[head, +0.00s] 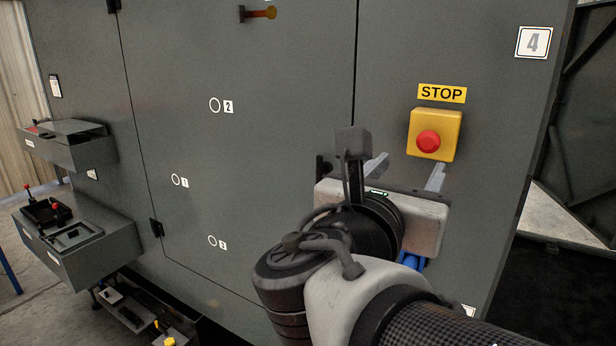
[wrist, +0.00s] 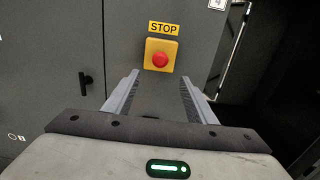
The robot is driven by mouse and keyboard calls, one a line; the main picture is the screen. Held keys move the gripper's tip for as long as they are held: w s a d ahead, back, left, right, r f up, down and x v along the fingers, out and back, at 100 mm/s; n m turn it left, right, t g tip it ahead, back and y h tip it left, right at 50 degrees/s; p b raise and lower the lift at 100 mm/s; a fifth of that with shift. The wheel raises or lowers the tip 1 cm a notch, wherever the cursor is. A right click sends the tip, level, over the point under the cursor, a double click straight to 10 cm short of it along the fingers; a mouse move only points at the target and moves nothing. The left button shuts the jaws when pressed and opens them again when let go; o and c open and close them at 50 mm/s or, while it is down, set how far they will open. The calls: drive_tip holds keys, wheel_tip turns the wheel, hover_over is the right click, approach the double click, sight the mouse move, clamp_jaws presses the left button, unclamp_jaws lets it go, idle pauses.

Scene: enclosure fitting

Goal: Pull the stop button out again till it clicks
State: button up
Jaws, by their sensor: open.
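The red stop button (head: 428,141) sits on a yellow box (head: 449,127) on the grey cabinet front, under a yellow STOP label (head: 441,93). In the wrist view the red button (wrist: 160,60) shows in the upper middle, just beyond the fingertips. My gripper (head: 407,170) is open and empty, below and a little left of the button in the head view. In the wrist view its two fingers (wrist: 157,88) stand wide apart, with the button above the gap between their tips. The fingers are apart from the button. How far the button is pressed in cannot be told.
A black door handle (wrist: 86,84) is left of the fingers. Grey trays (head: 100,262) project from the cabinet at the left. The cabinet face around the yellow box is clear.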

drive_tip(key=shift+v, duration=2.1)
